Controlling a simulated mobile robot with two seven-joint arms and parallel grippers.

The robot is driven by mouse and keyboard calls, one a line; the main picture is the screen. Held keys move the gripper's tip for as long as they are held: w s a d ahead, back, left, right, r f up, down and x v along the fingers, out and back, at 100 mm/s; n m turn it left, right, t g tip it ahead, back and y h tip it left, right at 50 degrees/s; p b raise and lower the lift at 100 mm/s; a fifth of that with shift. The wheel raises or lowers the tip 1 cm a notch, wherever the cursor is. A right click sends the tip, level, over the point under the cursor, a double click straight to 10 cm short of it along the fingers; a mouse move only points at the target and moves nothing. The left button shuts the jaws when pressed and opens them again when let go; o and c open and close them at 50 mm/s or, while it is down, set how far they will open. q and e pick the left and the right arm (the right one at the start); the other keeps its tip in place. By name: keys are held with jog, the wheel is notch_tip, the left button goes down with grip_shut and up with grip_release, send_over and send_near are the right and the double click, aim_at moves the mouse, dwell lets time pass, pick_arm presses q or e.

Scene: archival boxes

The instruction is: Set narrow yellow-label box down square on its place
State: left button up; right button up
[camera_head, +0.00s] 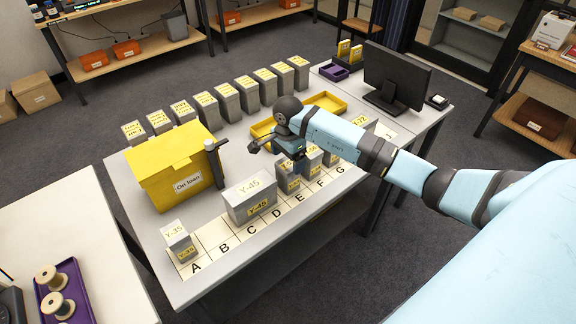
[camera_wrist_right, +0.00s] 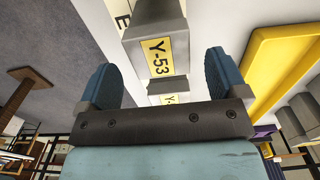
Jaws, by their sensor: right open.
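A narrow grey box with a yellow label reading Y-53 (camera_wrist_right: 157,22) shows in the right wrist view, just beyond my fingertips and roughly between them. The letter E is on the strip beside it. In the head view a narrow grey box (camera_head: 287,180) stands on the lettered strip (camera_head: 228,236) near D and E, partly hidden by my gripper and wrist. My right gripper (camera_wrist_right: 163,78) is open, its two blue fingers apart with nothing clamped. It also shows in the head view (camera_head: 296,164), above and behind that box. My left gripper is not in view.
Box Y-35 (camera_head: 179,241) stands at A and wide box Y-45 (camera_head: 250,202) near B and C. More boxes stand towards F and G. A yellow On loan box (camera_head: 178,178), yellow trays (camera_head: 325,103) and a row of grey boxes (camera_head: 229,104) are behind.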

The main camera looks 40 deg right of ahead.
notch_tip(320, 180, up, 8)
jog(key=s+a+f+m+y, duration=0.1)
jog(key=s+a+f+y, duration=0.25)
jog(key=a, duration=0.35)
jog(key=s+a+f+m+y, duration=0.1)
jog(key=s+a+f+y, duration=0.1)
jog(key=a+y, duration=0.35)
jog(key=s+a+r+m+t+y, duration=0.3)
jog(key=s+a+m+t+y, duration=0.3)
jog(key=a+m+y, duration=0.5)
jog(key=s+d+f+n+t+h, duration=0.2)
jog(key=s+f+n+h, duration=0.5)
jog(key=n, duration=0.9)
jog(key=s+d+f+n+t+h, duration=0.2)
jog(key=s+f+n+h, duration=0.6)
jog(key=n, duration=0.9)
notch_tip(320, 180, down, 3)
jog(key=shift+s+d+r+t+h+b, duration=0.25)
jog(key=shift+d+t+h+b, duration=0.15)
jog(key=shift+d+h, duration=0.6)
